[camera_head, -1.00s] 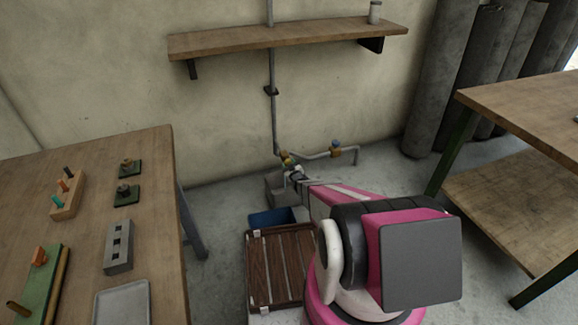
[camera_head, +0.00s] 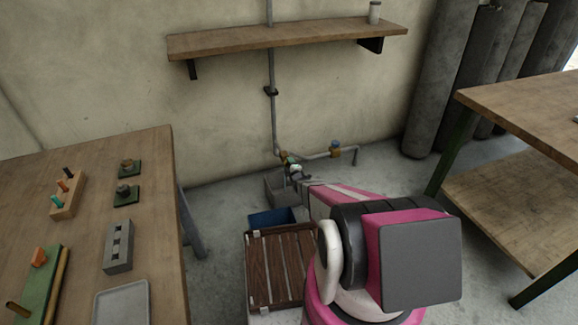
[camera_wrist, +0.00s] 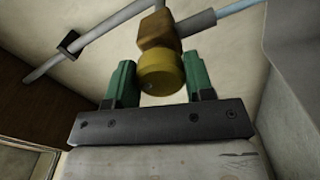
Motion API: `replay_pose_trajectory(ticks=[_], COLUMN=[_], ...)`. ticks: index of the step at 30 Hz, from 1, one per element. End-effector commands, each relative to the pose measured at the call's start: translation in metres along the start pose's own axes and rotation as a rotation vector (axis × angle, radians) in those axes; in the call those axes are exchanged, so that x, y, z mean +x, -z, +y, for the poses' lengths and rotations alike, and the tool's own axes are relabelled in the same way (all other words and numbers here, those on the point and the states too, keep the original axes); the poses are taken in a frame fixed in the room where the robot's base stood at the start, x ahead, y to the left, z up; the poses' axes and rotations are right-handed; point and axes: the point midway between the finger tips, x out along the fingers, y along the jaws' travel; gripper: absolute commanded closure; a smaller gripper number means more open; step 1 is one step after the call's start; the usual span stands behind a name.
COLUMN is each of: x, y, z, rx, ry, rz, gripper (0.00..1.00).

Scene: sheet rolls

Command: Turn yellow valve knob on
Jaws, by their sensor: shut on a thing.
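The yellow valve knob (camera_wrist: 161,74) shows in the wrist view, a round cap on a brass valve body (camera_wrist: 157,30) on the grey pipe. My gripper (camera_wrist: 161,84) has one green finger on each side of the knob and is shut on it. In the head view my gripper (camera_head: 291,164) is at the valve, low by the wall, and its fingers and my arm hide most of the knob.
A grey block (camera_head: 278,187) and a blue bin (camera_head: 271,218) stand on the floor below. A wooden shelf (camera_head: 290,40) is above. Workbenches stand left (camera_head: 90,200) and right (camera_head: 530,100).

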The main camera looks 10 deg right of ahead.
Motion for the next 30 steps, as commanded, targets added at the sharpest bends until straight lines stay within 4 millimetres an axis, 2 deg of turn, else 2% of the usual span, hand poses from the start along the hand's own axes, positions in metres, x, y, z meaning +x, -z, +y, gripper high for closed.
replay_pose_trajectory(ticks=[6,15,30], x=[-0.0003,-0.0004,-0.0004], y=[0.0007,0.0009,0.0010], z=[-0.0001,0.0001,0.0000], rx=[-0.189,-0.373,-0.463], ry=[0.001,0.001,0.001], rz=[0.001,0.001,0.002], gripper=[0.75,0.75,0.75])
